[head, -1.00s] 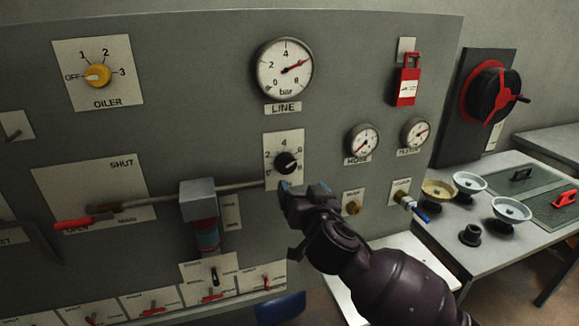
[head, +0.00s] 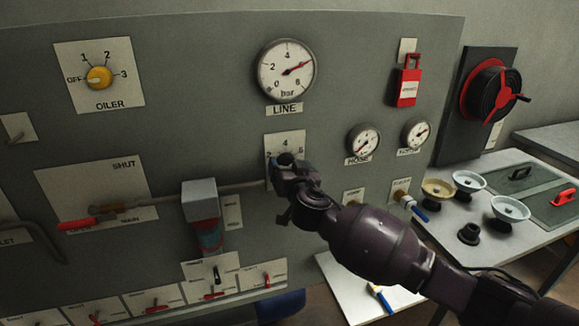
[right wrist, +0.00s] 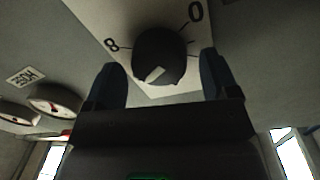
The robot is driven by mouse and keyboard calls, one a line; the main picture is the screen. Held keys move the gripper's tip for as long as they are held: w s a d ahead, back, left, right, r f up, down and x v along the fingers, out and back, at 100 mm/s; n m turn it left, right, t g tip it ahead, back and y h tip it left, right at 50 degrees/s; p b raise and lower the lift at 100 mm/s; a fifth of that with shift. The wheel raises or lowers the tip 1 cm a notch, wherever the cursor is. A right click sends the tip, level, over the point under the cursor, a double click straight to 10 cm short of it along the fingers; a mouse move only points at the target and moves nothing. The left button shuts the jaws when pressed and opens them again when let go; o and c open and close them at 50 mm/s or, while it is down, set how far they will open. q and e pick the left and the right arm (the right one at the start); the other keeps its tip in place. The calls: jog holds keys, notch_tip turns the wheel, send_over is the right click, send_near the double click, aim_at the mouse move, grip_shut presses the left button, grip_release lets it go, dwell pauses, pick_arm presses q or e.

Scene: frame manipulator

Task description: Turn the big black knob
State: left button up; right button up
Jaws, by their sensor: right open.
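The big black knob (right wrist: 158,56) sits on a white dial plate (right wrist: 118,14) with numbers, below the LINE gauge. In the head view the knob (head: 285,159) is mostly hidden by my right gripper (head: 284,168). In the right wrist view my right gripper (right wrist: 164,85) is open, with one finger on each side of the knob. Small gaps seem to show between the fingers and the knob; I cannot tell whether they touch. The knob's pale pointer mark shows at its lower middle in that view. My left gripper is not in view.
The LINE gauge (head: 286,70) is above the knob. Two small gauges, a red padlock (head: 407,85) and brass fittings are to the right. A side table holds several bowls.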

jog(key=c, duration=0.9)
jog(key=shift+f+n+b, duration=0.1)
jog(key=shift+n+b, duration=0.4)
jog(key=shift+b, duration=0.05)
jog(key=n+y+p, duration=0.1)
jog(key=n, duration=1.6)
jog(key=shift+a, duration=0.15)
jog(key=shift+f+n, duration=0.1)
jog(key=shift+n, duration=0.2)
